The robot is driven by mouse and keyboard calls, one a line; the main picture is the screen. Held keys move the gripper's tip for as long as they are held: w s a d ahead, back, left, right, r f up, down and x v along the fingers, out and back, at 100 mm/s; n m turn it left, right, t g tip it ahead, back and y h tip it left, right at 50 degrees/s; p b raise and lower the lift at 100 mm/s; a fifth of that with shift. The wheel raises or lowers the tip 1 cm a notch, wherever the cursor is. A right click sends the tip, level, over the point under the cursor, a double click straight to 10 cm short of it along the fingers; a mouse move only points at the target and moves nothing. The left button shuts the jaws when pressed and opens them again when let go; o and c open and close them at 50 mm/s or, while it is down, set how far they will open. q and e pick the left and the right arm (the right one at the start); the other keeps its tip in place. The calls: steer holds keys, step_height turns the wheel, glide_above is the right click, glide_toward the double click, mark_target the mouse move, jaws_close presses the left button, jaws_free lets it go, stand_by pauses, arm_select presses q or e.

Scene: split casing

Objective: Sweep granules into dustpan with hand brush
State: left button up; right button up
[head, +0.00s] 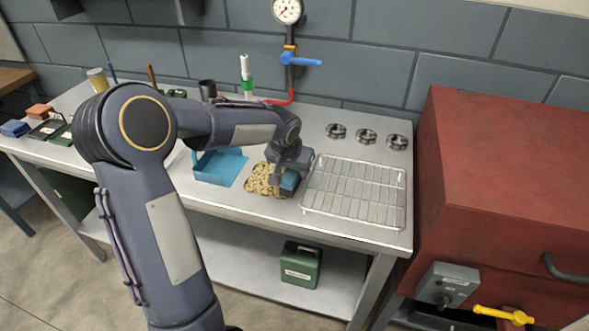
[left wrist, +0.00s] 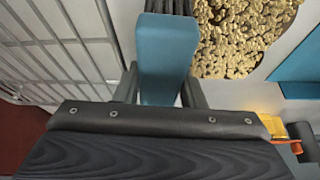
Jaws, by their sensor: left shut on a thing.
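My left gripper (head: 284,176) is shut on the blue hand brush (head: 290,184), low over the steel bench. In the left wrist view the brush's blue handle (left wrist: 165,60) stands between the two fingers, with dark bristles (left wrist: 168,7) beyond it. The golden granules (head: 258,183) lie in a flat patch just left of the brush; they also show in the left wrist view (left wrist: 245,35). I cannot tell whether the bristles touch them. The blue dustpan (head: 218,168) lies left of the granules, its back partly hidden by my left arm. My right gripper is out of view.
A wire rack (head: 355,193) lies close to the right of the brush. Several metal rings (head: 366,136) sit behind it. A large red cabinet (head: 500,190) bounds the bench on the right. A gauge and blue-handled valve (head: 292,58) are on the back wall.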

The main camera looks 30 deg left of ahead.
arm_select(q)
steer(key=shift+f+b, duration=0.55)
steer(key=shift+a, duration=0.1)
stand_by(0.3)
steer(key=shift+s+a+f, duration=0.15)
steer(key=shift+s+a, duration=0.1)
steer(key=shift+a, duration=0.4)
steer(key=shift+s+a, duration=0.2)
steer(key=shift+a, duration=0.5)
steer(key=shift+a, duration=0.1)
steer(key=shift+s+a+p, duration=0.2)
steer(key=shift+a+p, duration=0.2)
steer(key=shift+a, duration=0.25)
steer(key=shift+s+a, duration=0.15)
steer(key=shift+a, duration=0.55)
